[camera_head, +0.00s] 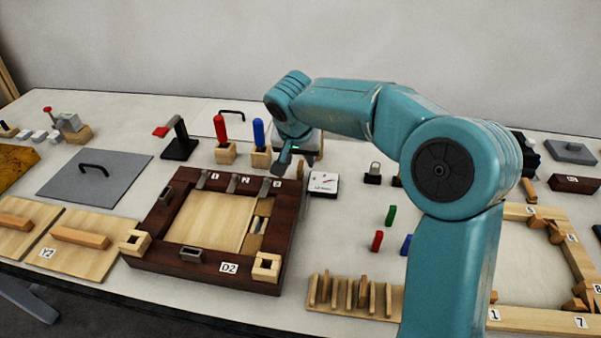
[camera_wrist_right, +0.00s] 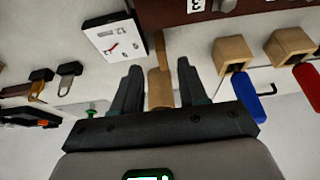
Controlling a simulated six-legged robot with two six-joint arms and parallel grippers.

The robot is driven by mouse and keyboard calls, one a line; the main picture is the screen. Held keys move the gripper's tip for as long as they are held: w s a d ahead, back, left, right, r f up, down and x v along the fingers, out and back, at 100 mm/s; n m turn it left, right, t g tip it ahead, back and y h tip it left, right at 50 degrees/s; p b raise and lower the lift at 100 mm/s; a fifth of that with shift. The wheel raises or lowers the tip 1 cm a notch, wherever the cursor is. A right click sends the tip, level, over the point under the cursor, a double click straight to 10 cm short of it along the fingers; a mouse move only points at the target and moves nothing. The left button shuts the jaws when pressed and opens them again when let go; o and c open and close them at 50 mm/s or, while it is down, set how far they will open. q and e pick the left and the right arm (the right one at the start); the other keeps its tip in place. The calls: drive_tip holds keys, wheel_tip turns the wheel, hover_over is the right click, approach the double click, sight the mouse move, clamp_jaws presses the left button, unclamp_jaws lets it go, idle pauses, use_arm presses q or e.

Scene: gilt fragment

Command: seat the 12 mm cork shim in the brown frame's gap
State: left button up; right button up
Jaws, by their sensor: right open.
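The brown frame (camera_head: 190,268) lies on the table at left centre of the head view, with a pale wooden panel (camera_head: 205,218) inside. A narrow gap (camera_head: 258,225) at the panel's right holds small pieces that I cannot identify clearly. My right gripper (camera_head: 287,163) is by the frame's far right corner. In the right wrist view the gripper (camera_wrist_right: 160,88) is open, with a tan piece (camera_wrist_right: 159,85) showing between its fingers; I cannot tell whether it is the cork shim. Several thin tan slips stand in a wooden rack (camera_head: 320,304) at the bottom. My left gripper is out of view.
Red (camera_head: 220,128) and blue (camera_head: 258,133) handles stand in wooden blocks beyond the frame. Wooden holders (camera_head: 134,243) sit on the frame's near corners.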

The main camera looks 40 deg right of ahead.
sight(300, 166)
drive_tip(key=x, duration=0.5)
drive_tip(key=shift+w+f, duration=0.1)
clamp_jaws()
wheel_tip(300, 166, up, 20)
drive_tip(key=p, duration=0.4)
